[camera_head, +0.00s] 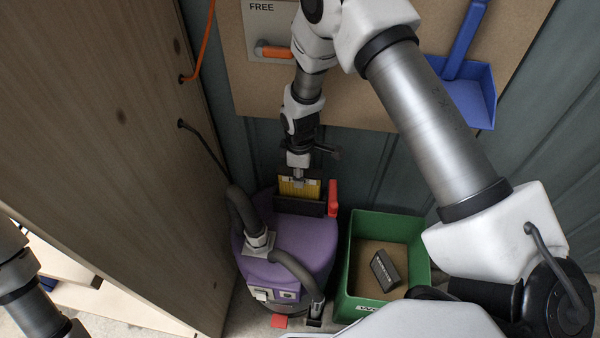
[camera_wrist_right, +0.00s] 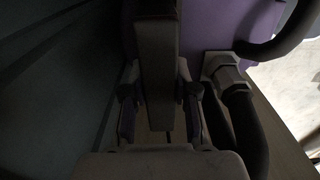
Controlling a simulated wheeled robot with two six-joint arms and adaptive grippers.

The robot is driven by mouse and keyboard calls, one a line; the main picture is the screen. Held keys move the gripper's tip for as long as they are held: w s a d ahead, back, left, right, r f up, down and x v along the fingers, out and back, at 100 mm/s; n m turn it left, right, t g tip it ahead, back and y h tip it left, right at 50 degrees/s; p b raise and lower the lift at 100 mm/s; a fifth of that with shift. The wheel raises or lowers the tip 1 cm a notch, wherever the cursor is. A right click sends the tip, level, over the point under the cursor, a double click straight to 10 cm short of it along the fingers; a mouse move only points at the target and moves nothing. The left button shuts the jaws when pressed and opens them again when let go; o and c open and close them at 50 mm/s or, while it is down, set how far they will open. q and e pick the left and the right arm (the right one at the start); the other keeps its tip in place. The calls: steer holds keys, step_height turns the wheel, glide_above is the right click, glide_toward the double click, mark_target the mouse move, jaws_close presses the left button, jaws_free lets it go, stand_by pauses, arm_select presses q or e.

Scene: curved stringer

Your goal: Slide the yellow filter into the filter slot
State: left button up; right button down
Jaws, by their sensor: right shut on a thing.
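The yellow filter (camera_head: 312,189) is at the back of the purple vacuum (camera_head: 285,262), above and partly behind a dark slot housing (camera_head: 298,207). Its lower part is hidden, so I cannot tell how deep it sits. My right gripper (camera_head: 298,178) comes down from above and is shut on the filter's top. In the right wrist view, the fingers of my right gripper (camera_wrist_right: 158,110) stand on both sides of a dark grey bar; the light is too poor to see the contact. My left arm shows only at the left edge, its gripper out of view.
A red lever (camera_head: 333,197) stands right beside the housing. Grey hoses (camera_head: 243,215) curve over the vacuum's left and front. A green crate (camera_head: 365,225) with a dark block (camera_head: 384,270) stands to the right. A wooden panel (camera_head: 120,130) closes the left side.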

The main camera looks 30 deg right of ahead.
steer(key=shift+f+b, duration=1.2)
steer(key=shift+f, duration=1.05)
steer(key=c, duration=0.8)
jaws_free()
steer(key=shift+r, duration=0.1)
step_height(320, 180, up, 12)
